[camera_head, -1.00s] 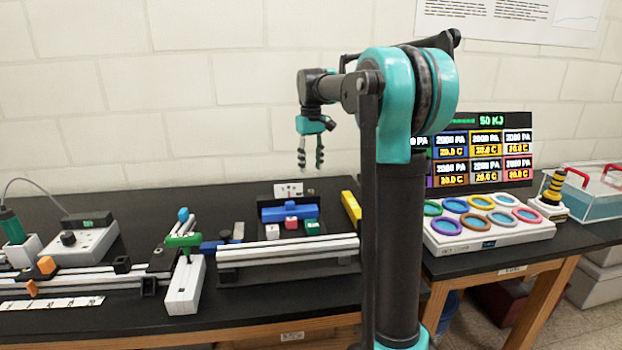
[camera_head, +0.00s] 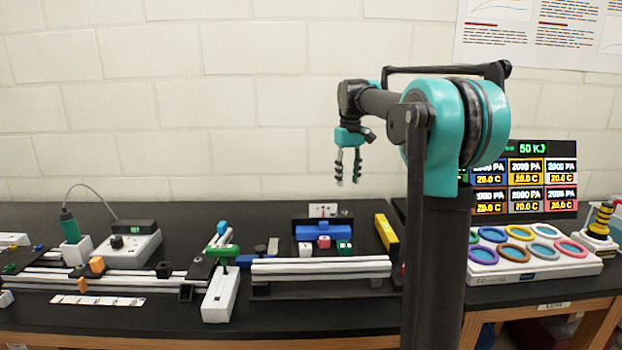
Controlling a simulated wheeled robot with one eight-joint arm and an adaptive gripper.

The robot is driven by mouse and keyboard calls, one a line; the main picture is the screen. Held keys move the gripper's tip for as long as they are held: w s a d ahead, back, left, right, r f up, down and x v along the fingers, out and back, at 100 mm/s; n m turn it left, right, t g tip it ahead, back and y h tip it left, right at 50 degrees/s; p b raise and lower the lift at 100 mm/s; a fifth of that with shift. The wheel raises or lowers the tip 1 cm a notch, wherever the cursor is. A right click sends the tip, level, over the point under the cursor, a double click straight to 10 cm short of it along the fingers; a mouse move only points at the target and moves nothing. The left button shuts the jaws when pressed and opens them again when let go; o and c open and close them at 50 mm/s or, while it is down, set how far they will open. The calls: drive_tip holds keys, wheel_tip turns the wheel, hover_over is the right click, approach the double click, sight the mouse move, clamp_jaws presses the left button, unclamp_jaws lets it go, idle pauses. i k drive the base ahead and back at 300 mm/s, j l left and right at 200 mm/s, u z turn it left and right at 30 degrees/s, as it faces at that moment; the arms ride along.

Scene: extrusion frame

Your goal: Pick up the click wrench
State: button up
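A green T-shaped handle (camera_head: 222,253) rests on a white upright-edged block (camera_head: 220,295) left of centre on the bench; it may be the click wrench, but I cannot be sure. A green-handled, corded tool (camera_head: 68,226) stands in a white holder (camera_head: 75,252) at the far left. My gripper (camera_head: 348,182) hangs high above and behind the middle of the bench, fingers pointing down. Its two dark fingers are apart with nothing between them. It is well to the right of both green tools and touches nothing.
Pale extrusion rails (camera_head: 320,267) lie along the bench front. A grey control box (camera_head: 130,246) stands at left. A blue block (camera_head: 322,232), small coloured cubes and a yellow bar (camera_head: 386,232) stand at centre. A white tray of coloured rings (camera_head: 540,268) sits at right before a display (camera_head: 545,165).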

sight(223, 251)
drive_tip(key=k, duration=0.9)
